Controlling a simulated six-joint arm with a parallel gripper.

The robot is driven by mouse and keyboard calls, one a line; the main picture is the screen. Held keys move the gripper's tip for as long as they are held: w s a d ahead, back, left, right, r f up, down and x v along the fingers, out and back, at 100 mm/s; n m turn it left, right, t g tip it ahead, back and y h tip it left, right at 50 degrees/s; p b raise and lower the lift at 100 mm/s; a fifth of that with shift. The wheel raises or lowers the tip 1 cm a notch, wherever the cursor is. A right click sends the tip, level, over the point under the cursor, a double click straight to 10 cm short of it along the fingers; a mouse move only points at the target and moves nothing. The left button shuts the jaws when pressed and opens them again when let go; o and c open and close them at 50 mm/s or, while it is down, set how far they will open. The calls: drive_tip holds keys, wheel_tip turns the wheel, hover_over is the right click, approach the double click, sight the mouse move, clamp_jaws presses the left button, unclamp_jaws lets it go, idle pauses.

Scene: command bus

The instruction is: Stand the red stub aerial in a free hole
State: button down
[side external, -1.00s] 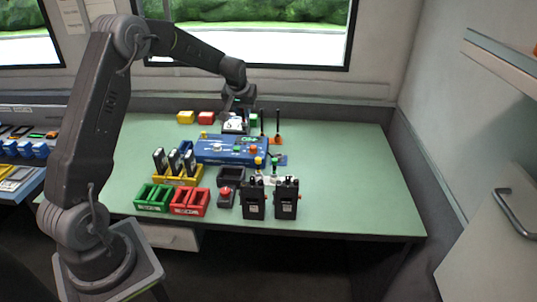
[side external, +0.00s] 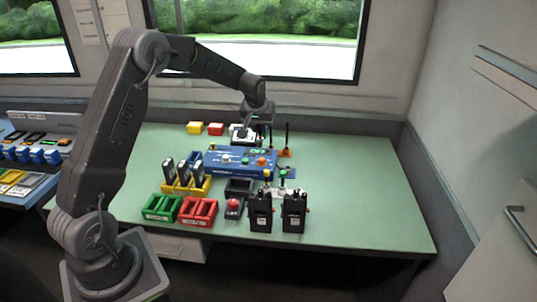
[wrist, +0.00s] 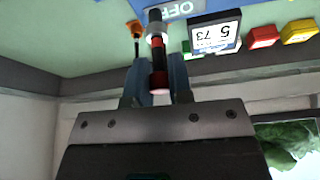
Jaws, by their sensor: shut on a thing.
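My gripper (wrist: 158,66) is shut on the red stub aerial (wrist: 158,47), a slim piece with red and dark bands and a pale collar, between the two bluish fingers in the wrist view. In the side view my gripper (side external: 258,118) is above the back of the table, beside a white-faced display box (side external: 241,131); I cannot make out the red aerial there. A small pale rack (side external: 289,191) stands at the right behind the radios, with a yellow-topped aerial (side external: 268,175) and a green-topped aerial (side external: 283,174) near it. Its holes are too small to tell.
A blue console (side external: 235,164) lies in mid-table. Two black radios (side external: 260,212) stand at the front, beside red (side external: 198,211) and green (side external: 161,208) holders. The table's right side is clear.

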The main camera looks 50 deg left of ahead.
drive_tip(key=w+d+f, duration=0.1)
drive_tip(key=d+f, duration=0.3)
drive_tip(key=d, duration=0.4)
drive_tip(key=w+d+f, duration=0.1)
drive_tip(key=d+f, duration=0.3)
drive_tip(key=d, duration=0.4)
drive_tip(key=shift+w+d+f, duration=0.15)
drive_tip(key=shift+w+d, duration=0.05)
drive_tip(key=shift+d, duration=0.05)
drive_tip(key=shift+f, duration=0.3)
idle(0.8)
drive_tip(key=c, duration=1)
unclamp_jaws()
drive_tip(key=shift+o, duration=0.6)
drive_tip(key=shift+o, duration=1.2)
drive_tip(key=shift+r, duration=0.1)
